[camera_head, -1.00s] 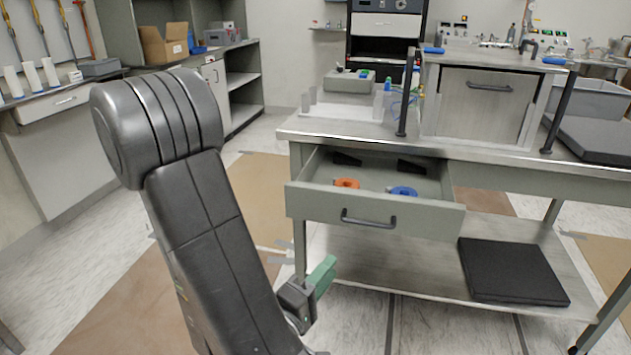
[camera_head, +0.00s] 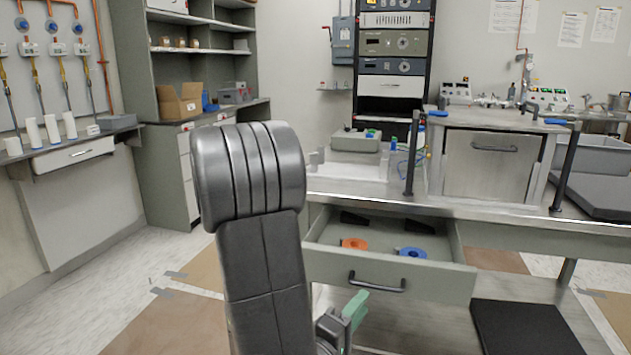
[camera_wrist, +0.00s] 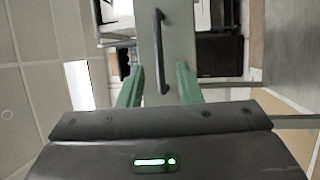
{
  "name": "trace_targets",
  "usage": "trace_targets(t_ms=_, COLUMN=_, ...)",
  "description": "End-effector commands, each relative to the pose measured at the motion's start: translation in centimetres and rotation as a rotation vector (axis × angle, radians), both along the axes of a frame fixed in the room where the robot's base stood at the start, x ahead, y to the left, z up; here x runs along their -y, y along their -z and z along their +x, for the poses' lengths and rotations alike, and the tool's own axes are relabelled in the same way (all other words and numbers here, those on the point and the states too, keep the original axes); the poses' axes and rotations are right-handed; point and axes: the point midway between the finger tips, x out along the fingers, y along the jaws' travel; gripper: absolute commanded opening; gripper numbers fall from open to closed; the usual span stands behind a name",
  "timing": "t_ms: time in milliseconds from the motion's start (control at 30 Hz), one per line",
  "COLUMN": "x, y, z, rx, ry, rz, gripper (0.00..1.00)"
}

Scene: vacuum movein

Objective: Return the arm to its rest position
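My arm (camera_head: 264,260) stands nearly upright in front of the workbench, with a dark, ribbed joint at its top. My gripper (camera_head: 352,310) shows partly at the lower middle, in front of the open drawer (camera_head: 440,281); the arm hides part of it. In the wrist view my gripper (camera_wrist: 158,88) has its two green fingers well apart, with nothing held between them. The drawer's dark handle (camera_wrist: 160,50) shows beyond and between the fingers, apparently apart from them. The handle also shows in the head view (camera_head: 377,284).
The drawer holds an orange ring (camera_head: 355,243) and a blue ring (camera_head: 412,252). The steel workbench (camera_head: 470,210) carries a metal chamber (camera_head: 490,165) and black posts. A black slab (camera_head: 530,328) lies on the lower shelf. Floor at left is open.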

Motion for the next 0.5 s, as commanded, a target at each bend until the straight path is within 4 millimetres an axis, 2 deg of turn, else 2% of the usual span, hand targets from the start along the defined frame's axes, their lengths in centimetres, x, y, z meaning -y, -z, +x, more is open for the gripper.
trace_targets(t_ms=233, x=1.7, y=-0.5, z=2.0, rx=0.002, ry=0.004, rz=0.000, gripper=0.32)
trace_targets(t_ms=500, x=2.6, y=-0.7, z=3.2, rx=0.001, ry=0.001, rz=0.000, gripper=0.32)
